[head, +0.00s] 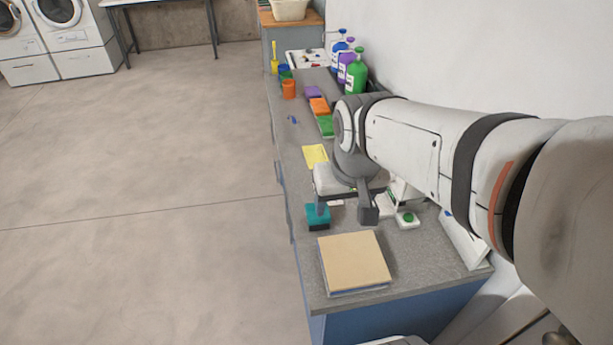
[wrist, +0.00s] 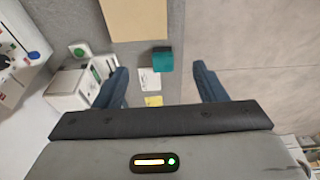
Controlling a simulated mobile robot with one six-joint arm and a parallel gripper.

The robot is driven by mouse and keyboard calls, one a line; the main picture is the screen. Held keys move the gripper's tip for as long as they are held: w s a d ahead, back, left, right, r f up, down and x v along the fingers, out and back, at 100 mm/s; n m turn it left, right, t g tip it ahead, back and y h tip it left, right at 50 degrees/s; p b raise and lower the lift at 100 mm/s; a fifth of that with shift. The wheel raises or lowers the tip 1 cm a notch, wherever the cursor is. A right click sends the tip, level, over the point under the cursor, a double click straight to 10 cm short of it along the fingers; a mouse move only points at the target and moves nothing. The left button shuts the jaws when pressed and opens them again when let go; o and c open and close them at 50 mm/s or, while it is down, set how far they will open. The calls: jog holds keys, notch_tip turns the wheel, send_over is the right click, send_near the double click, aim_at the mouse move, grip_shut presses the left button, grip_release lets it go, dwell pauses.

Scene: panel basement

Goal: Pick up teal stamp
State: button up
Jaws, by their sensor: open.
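The teal stamp (head: 317,217) is a small teal block with a dark lower part, standing on the grey counter near its left edge. It also shows in the wrist view (wrist: 162,59), beyond the fingertips and roughly between their lines, at the counter's edge. My gripper (wrist: 161,78) is open and empty, its two blue fingers wide apart. In the head view my gripper (head: 344,203) hangs over the counter just behind the stamp, partly hidden by my arm. How high the fingers are above the counter is hard to tell.
A tan board or book (head: 354,262) lies in front of the stamp. A white device (wrist: 75,88) stands beside the gripper, near a green-buttoned item (head: 407,219). White and yellow (head: 315,156) papers lie nearby. Bottles (head: 356,72) and colored blocks (head: 319,105) stand farther back. The floor left is clear.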

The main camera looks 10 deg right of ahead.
jog(key=o, duration=0.4)
jog(key=w+f+g+b, duration=0.1)
jog(key=w+f, duration=0.4)
jog(key=w, duration=0.5)
jog(key=shift+f, duration=0.4)
jog(key=shift+g, duration=0.9)
jog(key=w+f, duration=0.3)
jog(key=w+f+b, duration=0.1)
jog(key=w+f, duration=0.2)
jog(key=f, duration=0.1)
jog(key=w+f+b, duration=0.1)
jog(key=w+f, duration=0.2)
jog(key=f, duration=0.1)
jog(key=shift+w+d, duration=0.25)
jog(key=shift+w, duration=0.15)
jog(key=shift+f, duration=0.4)
jog(key=f, duration=0.2)
jog(key=f+p, duration=0.1)
jog(key=f, duration=0.1)
jog(key=s+f, duration=0.1)
jog(key=f, duration=0.1)
jog(key=shift+s+a+p, duration=0.1)
jog(key=shift+a+p, duration=0.15)
jog(key=shift+p, duration=0.1)
jog(key=shift+f, duration=0.6)
